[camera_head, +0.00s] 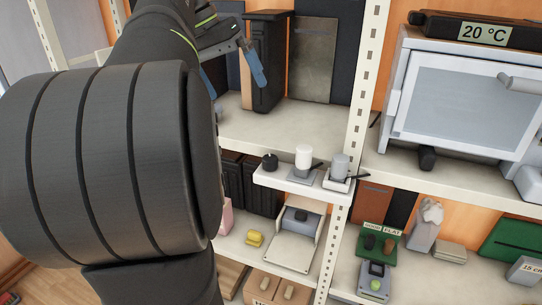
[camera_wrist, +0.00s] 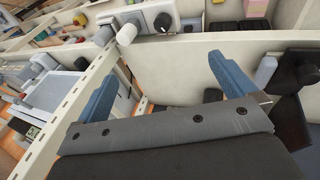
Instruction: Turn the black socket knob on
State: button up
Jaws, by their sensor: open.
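A small black knob (camera_head: 270,161) sits at the left end of a narrow white ledge in the head view. In the wrist view, what looks like the same round black knob (camera_wrist: 162,20) shows near the top edge, on a light grey plate. My gripper (camera_head: 232,76) is up in front of the upper shelf, above and to the left of the knob, and apart from it. Its two blue fingers are spread, with nothing held between them, as the wrist view (camera_wrist: 163,72) also shows. The knob's pointer direction is too small to tell.
A white cylinder (camera_head: 303,155) and a grey cylinder (camera_head: 340,164) stand on the same ledge, right of the knob. A dark upright box (camera_head: 267,60) stands on the upper shelf. A perforated white post (camera_head: 366,85) rises right of the ledge. An oven-like cabinet (camera_head: 465,105) is beyond it.

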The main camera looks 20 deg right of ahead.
aim_at(270, 157)
jog(key=c, duration=0.5)
jog(key=shift+d+n, duration=0.25)
jog(key=shift+n, duration=0.15)
jog(key=c, duration=0.4)
jog(key=d+n+y, duration=0.1)
jog(key=n, duration=0.2)
jog(key=s+d+n+y, duration=0.1)
jog(key=d+n, duration=0.1)
jog(key=n, duration=0.1)
jog(key=d+f+n+y, duration=0.1)
jog(key=d+n, duration=0.1)
jog(key=shift+s+d+n+t+y, duration=0.25)
jog(key=shift+s+n+t+y, duration=0.05)
jog(key=shift+n+t, duration=0.1)
jog(key=c, duration=0.4)
jog(key=shift+o, duration=0.2)
jog(key=f+n, duration=0.1)
jog(key=f, duration=0.4)
jog(key=d+f+n, duration=0.1)
jog(key=f, duration=1.1)
jog(key=shift+s+d+f+n+y, duration=0.15)
jog(key=shift+s+n+y, duration=0.05)
jog(key=shift+n+y, duration=0.2)
jog(key=c, duration=0.7)
